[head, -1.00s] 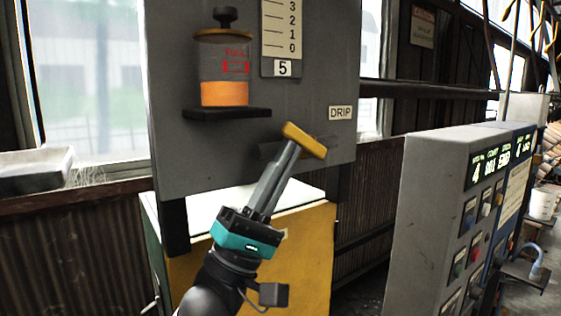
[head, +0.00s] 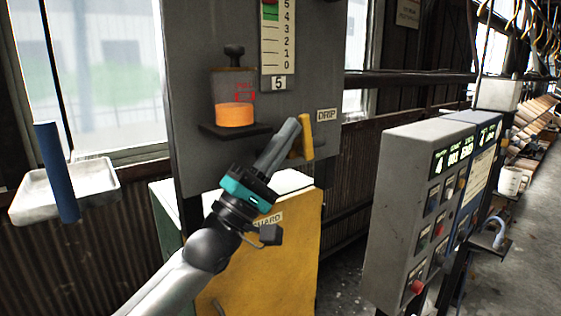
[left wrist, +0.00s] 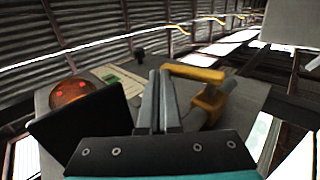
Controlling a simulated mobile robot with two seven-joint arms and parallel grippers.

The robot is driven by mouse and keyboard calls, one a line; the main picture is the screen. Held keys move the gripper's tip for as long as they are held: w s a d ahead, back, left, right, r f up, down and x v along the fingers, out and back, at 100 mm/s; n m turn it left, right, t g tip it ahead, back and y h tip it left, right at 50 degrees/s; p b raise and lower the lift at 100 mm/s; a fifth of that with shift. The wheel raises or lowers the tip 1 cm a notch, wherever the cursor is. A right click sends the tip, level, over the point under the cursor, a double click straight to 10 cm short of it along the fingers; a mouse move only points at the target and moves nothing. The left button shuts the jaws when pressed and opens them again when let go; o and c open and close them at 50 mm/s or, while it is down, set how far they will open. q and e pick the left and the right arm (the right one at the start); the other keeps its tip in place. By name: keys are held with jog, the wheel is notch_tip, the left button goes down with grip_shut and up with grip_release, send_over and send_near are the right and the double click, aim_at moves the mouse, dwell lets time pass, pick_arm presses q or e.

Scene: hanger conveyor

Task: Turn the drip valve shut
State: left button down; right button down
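The yellow drip valve handle (head: 307,137) stands nearly upright on the grey panel (head: 200,90), just below the DRIP label (head: 327,115). In the left wrist view the handle (left wrist: 195,73) lies right of my fingertips, with its yellow stem (left wrist: 208,104) below it. My left gripper (head: 297,124) is beside the handle on its left; it also shows in the left wrist view (left wrist: 162,76). Its fingers are together with nothing visible between them. I cannot tell whether they touch the handle. The fingers hide part of the valve's mount. My right gripper is not in view.
An oil jar (head: 235,100) with orange fluid sits on a dark shelf (head: 233,131) left of the valve. A yellow guard box (head: 290,245) is below. A grey control cabinet (head: 395,190) stands at the right, with open floor between. A pale tray (head: 100,180) is at the left.

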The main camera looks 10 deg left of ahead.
pick_arm(q)
jog(key=shift+w+d+r, duration=0.2)
jog(key=shift+w+r, duration=0.05)
jog(key=shift+r, duration=0.15)
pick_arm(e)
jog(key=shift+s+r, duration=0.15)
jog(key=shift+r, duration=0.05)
pick_arm(q)
jog(key=shift+w+d+r, duration=0.1)
jog(key=shift+w+r, duration=0.05)
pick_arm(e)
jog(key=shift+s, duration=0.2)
